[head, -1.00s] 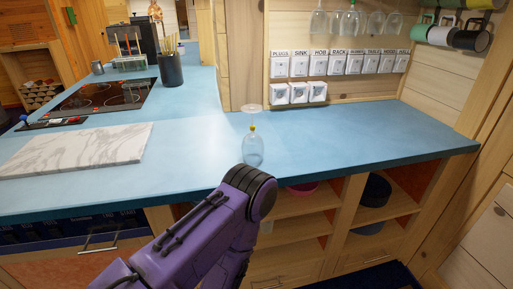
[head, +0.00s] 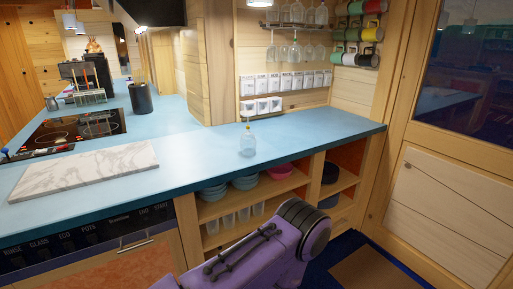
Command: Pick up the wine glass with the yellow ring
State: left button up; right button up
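The wine glass with the yellow ring (head: 247,144) stands upside down on the blue countertop (head: 205,152), near its front edge. It is clear, its bowl is down, and the small yellow ring shows on its stem above the bowl. A purple arm link of mine reaches up from the bottom of the view, in front of the shelves and below the countertop edge. It is apart from the glass. Neither of my grippers is in view.
A marble board (head: 84,170) lies left of the glass, with a black cooktop (head: 68,130) behind it. A dark utensil holder (head: 140,98) stands farther back. Other glasses hang on a wall rack (head: 292,27). The countertop right of the glass is clear.

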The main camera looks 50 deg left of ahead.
aim_at(248, 140)
jog(key=u, duration=0.6)
jog(key=i, duration=0.65)
jog(key=u, duration=0.5)
